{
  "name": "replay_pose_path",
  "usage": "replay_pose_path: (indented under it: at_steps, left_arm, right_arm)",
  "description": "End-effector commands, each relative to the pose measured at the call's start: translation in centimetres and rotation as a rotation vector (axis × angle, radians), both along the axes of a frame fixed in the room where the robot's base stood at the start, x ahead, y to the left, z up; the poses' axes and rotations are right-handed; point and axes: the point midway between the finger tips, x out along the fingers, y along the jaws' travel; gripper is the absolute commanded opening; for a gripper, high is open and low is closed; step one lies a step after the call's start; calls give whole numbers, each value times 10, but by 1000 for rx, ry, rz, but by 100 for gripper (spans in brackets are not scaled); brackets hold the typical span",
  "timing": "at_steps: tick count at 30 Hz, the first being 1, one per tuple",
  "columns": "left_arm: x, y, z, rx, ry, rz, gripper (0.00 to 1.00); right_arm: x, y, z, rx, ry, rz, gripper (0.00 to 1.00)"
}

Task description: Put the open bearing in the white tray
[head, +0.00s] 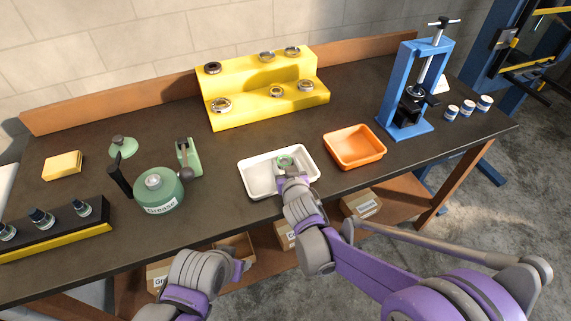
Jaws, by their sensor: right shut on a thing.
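The white tray (249,186) lies near the front edge of the table, left of an orange tray. My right gripper (287,169) reaches over the tray from the front and is shut on a small ring-shaped part, which I take to be the open bearing (285,160). The bearing is inside the tray's outline; I cannot tell whether it touches the tray floor. The gripper hides part of the tray and the bearing's near side. My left gripper (242,267) is low, in front of the table edge, away from the tray; its jaws are too unclear to read.
A yellow stepped stand (240,116) holding several bearings is behind the tray. The orange tray (355,147) is at its right, then a blue press (405,125) and several small cups (468,107).

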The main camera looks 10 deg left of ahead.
Motion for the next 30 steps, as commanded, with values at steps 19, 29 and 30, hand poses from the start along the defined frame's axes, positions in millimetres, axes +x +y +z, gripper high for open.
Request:
replay_pose_path:
  at_steps: [19,29,30]
  left_arm:
    - [0,0,-1,0,1,0,50]
    - [0,0,1,0,0,0,50]
    - [0,0,2,0,-1,0,50]
  right_arm:
    - [0,0,-1,0,0,0,94]
    - [-25,-10,11,-1,0,1,94]
    - [-32,-13,14,-1,0,1,94]
